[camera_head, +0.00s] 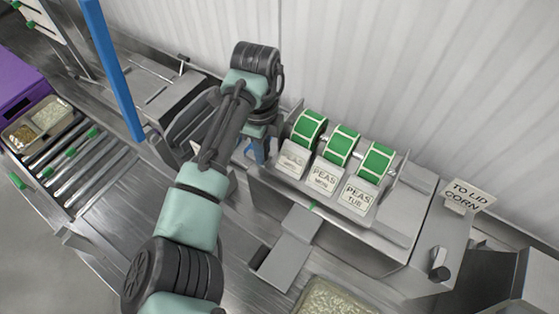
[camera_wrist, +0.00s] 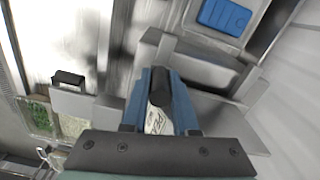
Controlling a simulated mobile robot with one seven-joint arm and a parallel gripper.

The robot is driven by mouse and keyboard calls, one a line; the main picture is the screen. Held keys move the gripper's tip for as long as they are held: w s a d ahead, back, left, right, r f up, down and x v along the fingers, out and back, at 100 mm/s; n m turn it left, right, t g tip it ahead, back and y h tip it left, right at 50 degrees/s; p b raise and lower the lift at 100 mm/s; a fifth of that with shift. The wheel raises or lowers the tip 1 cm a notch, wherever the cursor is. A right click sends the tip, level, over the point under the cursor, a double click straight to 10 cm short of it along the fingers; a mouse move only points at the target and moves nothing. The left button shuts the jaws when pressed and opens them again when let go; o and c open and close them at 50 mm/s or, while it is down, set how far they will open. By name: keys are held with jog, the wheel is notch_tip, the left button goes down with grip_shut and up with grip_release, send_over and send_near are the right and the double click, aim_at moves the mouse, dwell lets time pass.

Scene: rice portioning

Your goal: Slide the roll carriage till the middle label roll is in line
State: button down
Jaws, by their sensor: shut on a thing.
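Three green label rolls sit side by side on the roll carriage in the head view: the left roll (camera_head: 309,127), the middle roll (camera_head: 341,146) and the right roll (camera_head: 377,162). Each has a pale plate in front; the middle plate (camera_head: 325,178) and right plate read PEAS. A small green mark (camera_head: 313,205) on the front edge looks roughly in line with the middle roll. My gripper (camera_head: 260,152) is at the carriage's left end, fingers down. In the wrist view its blue fingers are shut on a dark knob (camera_wrist: 162,92); a white label shows between them.
A sign reading TO LID CORN (camera_head: 469,194) stands to the right. A filled tray (camera_head: 335,298) lies at the bottom, before a metal chute (camera_head: 287,262). A roller conveyor (camera_head: 80,165) and a two-part tray (camera_head: 40,121) are at left. A blue post (camera_head: 113,70) rises behind my arm's left side.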

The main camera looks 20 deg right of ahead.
jog(key=shift+s+d, duration=0.15)
jog(key=shift+s, duration=0.05)
jog(key=c, duration=0.7)
grip_release()
jog(key=shift+r, duration=0.1)
notch_tip(320, 180, up, 13)
jog(key=shift+f+b, duration=0.1)
jog(key=shift+b, duration=1.15)
